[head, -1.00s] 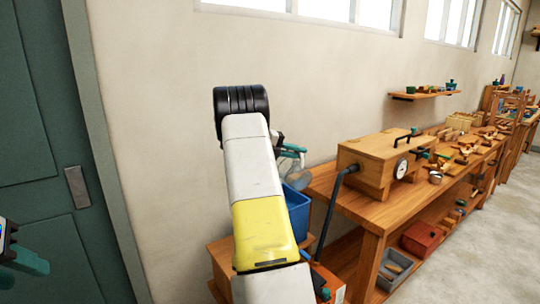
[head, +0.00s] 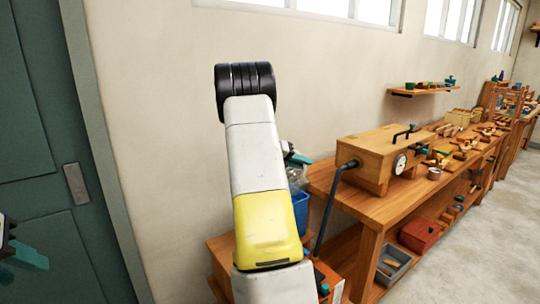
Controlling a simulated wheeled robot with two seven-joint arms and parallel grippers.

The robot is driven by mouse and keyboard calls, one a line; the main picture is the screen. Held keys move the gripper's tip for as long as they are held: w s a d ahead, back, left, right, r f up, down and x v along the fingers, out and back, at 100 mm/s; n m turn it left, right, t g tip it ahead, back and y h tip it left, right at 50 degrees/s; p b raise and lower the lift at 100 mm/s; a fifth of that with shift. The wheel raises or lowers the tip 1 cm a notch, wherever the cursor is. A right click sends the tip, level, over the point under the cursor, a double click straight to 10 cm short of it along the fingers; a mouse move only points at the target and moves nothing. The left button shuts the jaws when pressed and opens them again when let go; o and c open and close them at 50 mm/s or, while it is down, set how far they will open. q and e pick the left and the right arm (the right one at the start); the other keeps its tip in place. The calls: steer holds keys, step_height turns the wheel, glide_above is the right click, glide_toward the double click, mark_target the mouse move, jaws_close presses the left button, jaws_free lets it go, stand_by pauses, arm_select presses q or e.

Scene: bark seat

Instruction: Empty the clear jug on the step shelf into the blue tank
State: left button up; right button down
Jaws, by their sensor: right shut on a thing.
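The clear jug (head: 299,179) is partly hidden behind my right arm and shows as a glassy shape just above the blue tank. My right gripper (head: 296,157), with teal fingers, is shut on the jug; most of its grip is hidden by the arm. The jug looks tilted, but its mouth and any liquid cannot be made out. The blue tank (head: 301,206) stands on a low wooden step shelf (head: 220,262), its left part hidden by the arm. My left gripper (head: 28,260) is at the far left edge, cut off by the frame, its teal fingers apart and empty.
A wooden workbench (head: 372,208) stands to the right, with a wooden box with a gauge (head: 375,160) and a dark hose (head: 328,210) hanging beside the tank. A red box (head: 420,235) and grey bin (head: 392,266) sit beneath. A green door (head: 45,150) is left.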

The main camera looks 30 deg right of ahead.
step_height(320, 180, down, 11)
steer(key=s+m+t, duration=0.1)
steer(key=m+t, duration=0.5)
steer(key=m, duration=0.1)
steer(key=shift+f, duration=0.2)
stand_by(0.6)
steer(key=w+a+r+n+t+y, duration=0.1)
steer(key=a+r+n+t+y, duration=0.1)
steer(key=a, duration=1.2)
steer(key=w+a+r+n+t+y, duration=0.1)
steer(key=a+r+n+t+y, duration=0.2)
steer(key=a, duration=1.1)
steer(key=w+a+r+n+t+y, duration=0.1)
steer(key=a+n+t+y, duration=0.3)
steer(key=a, duration=1)
steer(key=shift+w+r+n, duration=0.4)
steer(key=shift+r+n, duration=0.3)
steer(key=shift+n, duration=0.5)
steer(key=shift+d, duration=0.1)
